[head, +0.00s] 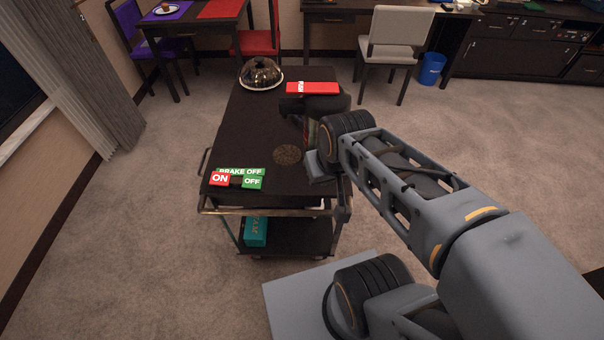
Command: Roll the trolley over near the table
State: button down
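The dark trolley (258,125) stands in the middle of the head view, with a lower shelf and a rail at its near end. A domed metal cloche (261,73) sits at its far end. A red PUSH label (312,88) shows near the far right. At the near left corner are a green BRAKE OFF sign (241,172), a red ON button (220,179) and a green OFF button (252,182). My gripper (318,165) is at the trolley's right side; its fingers are partly hidden, and contact is unclear. The table (176,80) stands beyond the trolley, at the upper left.
A purple chair (128,18) and a red chair (260,40) stand by the table. A grey chair (397,38), a desk (335,14) and a blue bin (431,69) are at the back. A curtain (75,70) hangs left. Carpet is clear on both sides of the trolley.

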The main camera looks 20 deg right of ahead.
aim_at(257, 135)
jog(key=u, duration=0.8)
jog(key=k, duration=0.45)
jog(key=u, duration=1.15)
